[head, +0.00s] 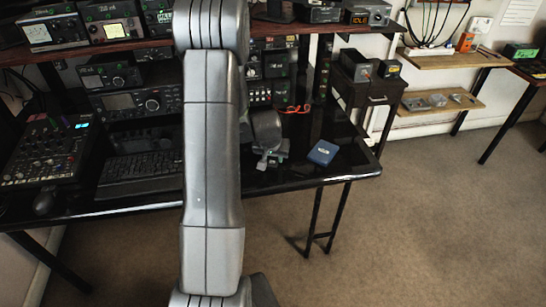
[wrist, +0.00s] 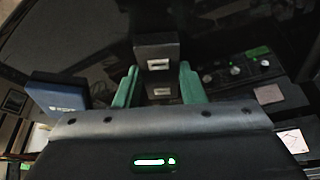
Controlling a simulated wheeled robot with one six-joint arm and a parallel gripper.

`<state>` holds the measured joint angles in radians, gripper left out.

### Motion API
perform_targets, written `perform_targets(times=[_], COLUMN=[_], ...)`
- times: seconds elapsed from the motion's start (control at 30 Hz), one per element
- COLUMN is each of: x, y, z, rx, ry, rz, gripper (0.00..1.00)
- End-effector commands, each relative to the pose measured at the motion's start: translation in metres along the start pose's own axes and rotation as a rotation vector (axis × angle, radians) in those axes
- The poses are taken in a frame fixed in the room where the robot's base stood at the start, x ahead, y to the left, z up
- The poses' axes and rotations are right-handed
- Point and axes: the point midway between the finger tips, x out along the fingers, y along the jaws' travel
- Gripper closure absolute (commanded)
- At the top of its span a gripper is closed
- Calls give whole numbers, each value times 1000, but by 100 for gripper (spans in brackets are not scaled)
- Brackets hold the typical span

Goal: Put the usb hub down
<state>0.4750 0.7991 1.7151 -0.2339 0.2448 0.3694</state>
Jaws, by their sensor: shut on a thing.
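The USB hub (wrist: 157,52) is a small dark box with a pale, port-like rectangle on its face. In the wrist view it sits between the green fingers of my gripper (wrist: 159,76), which is shut on it. In the head view my gripper (head: 270,161) is low over the glossy black desk (head: 268,182), near its front right part. My arm hides part of the desk there, and I cannot make out the hub in that view. I cannot tell whether the hub touches the desk.
A blue box (head: 322,153) lies on the desk right of my gripper; it also shows at left in the wrist view (wrist: 58,93). Red glasses (head: 295,109) lie farther back. Radios (head: 133,103), a keyboard (head: 140,168) and a mixer (head: 45,150) fill the left side.

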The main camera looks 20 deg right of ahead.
Motion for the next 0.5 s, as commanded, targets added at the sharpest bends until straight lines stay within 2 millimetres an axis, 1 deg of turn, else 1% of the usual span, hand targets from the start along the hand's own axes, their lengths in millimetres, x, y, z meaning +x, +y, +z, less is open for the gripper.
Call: perform_targets(times=[0.13,0.17,0.2,0.27,0.5], x=[4,4,2,2,2], y=[0,0,0,0,0], z=[1,1,1,1,1], rx=[0,0,0,0,0], ry=[0,0,0,0,0], rz=[0,0,0,0,0], gripper=[87,62,54,43,42])
